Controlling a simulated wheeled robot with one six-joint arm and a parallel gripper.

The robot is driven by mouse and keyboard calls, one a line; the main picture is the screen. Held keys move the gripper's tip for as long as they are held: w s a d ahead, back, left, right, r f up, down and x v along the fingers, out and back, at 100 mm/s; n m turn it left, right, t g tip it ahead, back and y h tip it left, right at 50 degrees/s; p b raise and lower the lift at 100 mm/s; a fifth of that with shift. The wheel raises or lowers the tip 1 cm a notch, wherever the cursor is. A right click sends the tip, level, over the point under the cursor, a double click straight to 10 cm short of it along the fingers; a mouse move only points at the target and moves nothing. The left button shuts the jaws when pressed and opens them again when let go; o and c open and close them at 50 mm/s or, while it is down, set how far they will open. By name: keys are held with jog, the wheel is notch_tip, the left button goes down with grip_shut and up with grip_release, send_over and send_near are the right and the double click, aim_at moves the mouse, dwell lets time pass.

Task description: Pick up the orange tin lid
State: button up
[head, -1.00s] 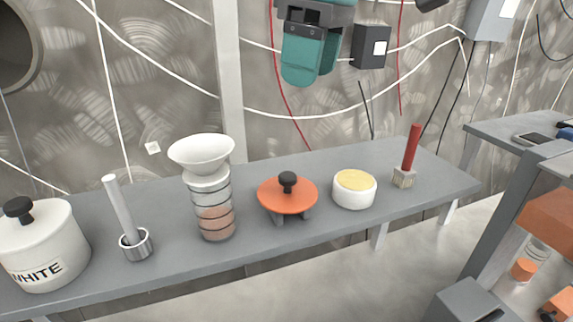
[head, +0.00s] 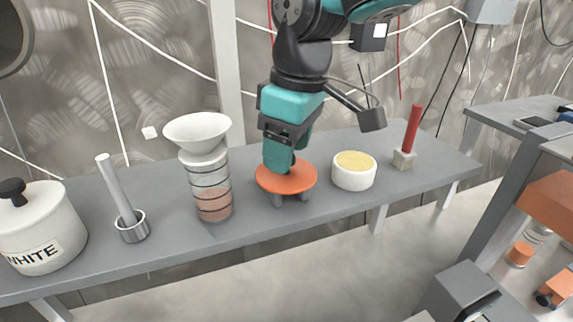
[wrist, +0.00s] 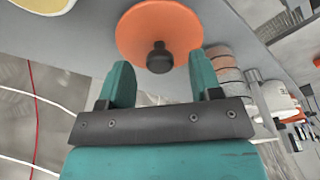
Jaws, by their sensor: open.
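The orange tin lid (head: 287,178) is a flat round disc resting on a small dark stand on the grey shelf. In the wrist view the lid (wrist: 160,32) shows its black knob (wrist: 159,58) pointing toward my gripper. My gripper (head: 284,162) is above the lid in the head view and hides most of the knob. In the wrist view my gripper (wrist: 160,75) is open, with one teal finger on each side of the knob's line. The knob lies just beyond the fingertips, and the jaws hold nothing.
On the shelf (head: 130,262), a clear jar with a white funnel (head: 198,133) stands left of the lid. A white bowl with a yellow top (head: 354,172) stands close on the right. A red-handled brush (head: 411,135), a mortar with pestle (head: 131,226) and a white canister (head: 38,235) are farther off.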

jog(key=shift+a+f, duration=0.1)
jog(key=shift+f, duration=0.85)
jog(key=shift+c, duration=0.4)
jog(key=c, duration=0.9)
